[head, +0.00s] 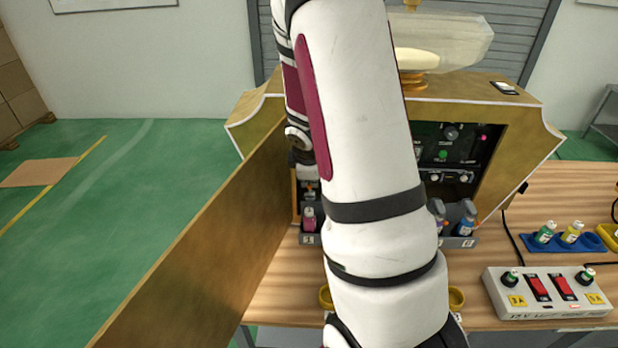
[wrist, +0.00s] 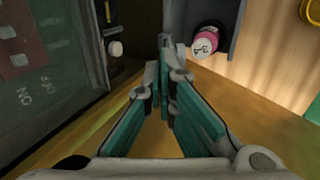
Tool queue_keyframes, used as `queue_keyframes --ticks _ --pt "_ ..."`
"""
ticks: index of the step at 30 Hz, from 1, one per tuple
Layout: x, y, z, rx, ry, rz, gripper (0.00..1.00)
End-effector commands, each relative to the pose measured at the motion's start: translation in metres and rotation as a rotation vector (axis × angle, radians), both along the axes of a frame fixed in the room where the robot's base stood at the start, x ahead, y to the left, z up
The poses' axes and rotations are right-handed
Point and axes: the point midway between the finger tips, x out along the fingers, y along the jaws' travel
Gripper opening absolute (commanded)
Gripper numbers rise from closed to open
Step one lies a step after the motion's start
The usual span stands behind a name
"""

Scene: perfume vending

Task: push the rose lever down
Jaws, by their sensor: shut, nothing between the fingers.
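I cannot pick out the rose lever for certain in either view. In the wrist view, a small pale round knob (wrist: 115,48) sits in a dark slot at the edge of a dark panel (wrist: 45,70), left of the fingertips. It may be a lever end. My gripper (wrist: 165,48) is shut and empty, its tips between this knob and a pink-capped bottle (wrist: 207,40) at the upper right. I cannot tell whether the tips touch anything. In the head view, my arm hides the gripper and the middle of the gold vending machine (head: 455,92).
In the head view, the machine's open gold door (head: 205,245) stands left of my arm. A pink bottle (head: 309,220) and blue bottles (head: 466,217) stand in low grey holders. A white switch box (head: 547,293) and a blue tray (head: 541,246) are on the wooden table (head: 545,195) at right.

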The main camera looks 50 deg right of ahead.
Motion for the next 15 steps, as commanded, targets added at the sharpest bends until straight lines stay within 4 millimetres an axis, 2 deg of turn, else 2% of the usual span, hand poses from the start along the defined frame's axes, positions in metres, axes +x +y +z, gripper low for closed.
queue_keyframes --ticks 15 --pt "-0.0032 0.0044 -0.0033 0.0 -0.001 0.0 0.0"
